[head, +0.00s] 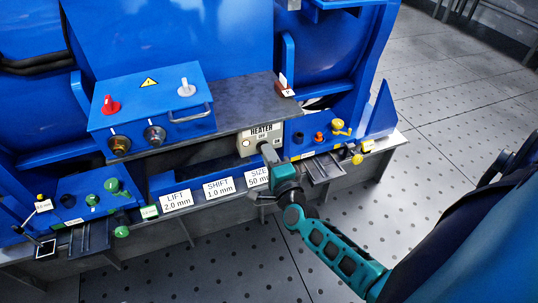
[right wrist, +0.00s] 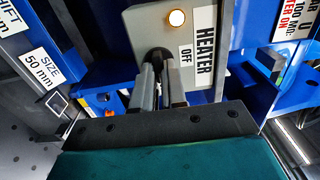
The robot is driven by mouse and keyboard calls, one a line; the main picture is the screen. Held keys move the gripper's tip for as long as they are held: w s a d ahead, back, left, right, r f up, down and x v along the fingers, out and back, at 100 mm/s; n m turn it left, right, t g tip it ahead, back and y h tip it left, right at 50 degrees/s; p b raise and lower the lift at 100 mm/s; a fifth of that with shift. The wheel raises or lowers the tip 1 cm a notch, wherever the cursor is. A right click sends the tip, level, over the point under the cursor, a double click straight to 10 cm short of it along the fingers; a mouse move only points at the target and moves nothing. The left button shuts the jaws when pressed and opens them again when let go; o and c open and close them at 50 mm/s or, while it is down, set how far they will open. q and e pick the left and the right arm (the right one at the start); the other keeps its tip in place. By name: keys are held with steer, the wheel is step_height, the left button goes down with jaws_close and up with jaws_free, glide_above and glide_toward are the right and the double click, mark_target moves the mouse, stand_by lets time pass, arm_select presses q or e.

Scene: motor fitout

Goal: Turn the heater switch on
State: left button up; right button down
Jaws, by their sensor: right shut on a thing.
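The heater box (head: 252,143) is a pale box with a "HEATER OFF" label, under the edge of the dark shelf. In the right wrist view the heater box (right wrist: 150,22) shows a small glowing round lamp (right wrist: 177,18) beside the label. The heater switch (right wrist: 157,55) is a dark round part on the box face, mostly hidden behind my fingers. My right gripper (head: 267,149) reaches up to the box from the front; in the right wrist view its two fingers (right wrist: 160,80) are shut on the switch. My left gripper is not in view.
A blue control box (head: 150,100) with red and white knobs stands on the shelf (head: 235,110). White cards read LIFT (head: 176,200), SHIFT (head: 219,187) and SIZE (head: 257,177). A blue panel (head: 325,140) with yellow and orange knobs is close right of my gripper. Open floor lies at right.

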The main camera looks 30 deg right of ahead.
steer(key=c, duration=1.4)
jaws_free()
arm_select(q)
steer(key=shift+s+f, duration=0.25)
arm_select(e)
steer(key=shift+o, duration=1.1)
arm_select(q)
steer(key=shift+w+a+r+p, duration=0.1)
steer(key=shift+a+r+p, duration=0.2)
steer(key=shift+p, duration=0.15)
arm_select(e)
steer(key=v, duration=1.3)
steer(key=shift+a, duration=0.1)
